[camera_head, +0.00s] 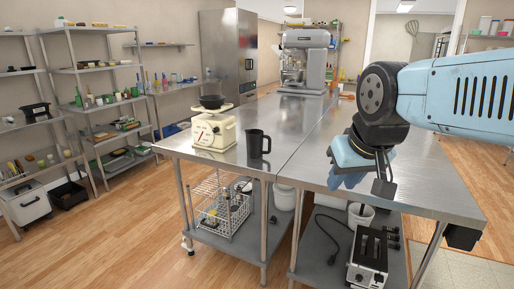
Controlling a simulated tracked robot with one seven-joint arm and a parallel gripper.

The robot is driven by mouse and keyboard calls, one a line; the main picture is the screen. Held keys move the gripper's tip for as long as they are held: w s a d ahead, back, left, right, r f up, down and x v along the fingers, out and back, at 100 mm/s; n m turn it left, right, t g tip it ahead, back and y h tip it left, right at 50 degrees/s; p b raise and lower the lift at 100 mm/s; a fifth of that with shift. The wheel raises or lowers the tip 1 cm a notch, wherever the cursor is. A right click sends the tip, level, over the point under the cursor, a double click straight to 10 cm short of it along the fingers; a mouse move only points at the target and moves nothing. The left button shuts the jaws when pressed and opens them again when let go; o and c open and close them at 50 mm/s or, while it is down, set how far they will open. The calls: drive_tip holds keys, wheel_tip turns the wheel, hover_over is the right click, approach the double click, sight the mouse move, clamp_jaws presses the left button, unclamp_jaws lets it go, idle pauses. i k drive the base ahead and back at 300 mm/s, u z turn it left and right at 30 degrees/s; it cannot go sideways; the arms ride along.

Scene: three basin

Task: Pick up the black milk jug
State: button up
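The black milk jug (254,144) stands upright on the steel worktable (300,125), near its front left part. Its handle points to the right. My gripper (368,182) hangs at the end of my blue arm, to the right of the jug and apart from it. I see its dark fingers from the side, partly covered by its own body, and cannot tell whether they are open or shut. Nothing shows held in it.
A cream scale (214,130) with a dark bowl (212,101) stands just left of the jug. A large grey mixer (304,62) is at the table's far end. The tabletop between jug and gripper is clear. A wire basket (222,212) and a toaster (368,257) are below.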

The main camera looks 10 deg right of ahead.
sight(255, 137)
drive_tip(key=i, duration=0.95)
drive_tip(key=u, duration=0.05)
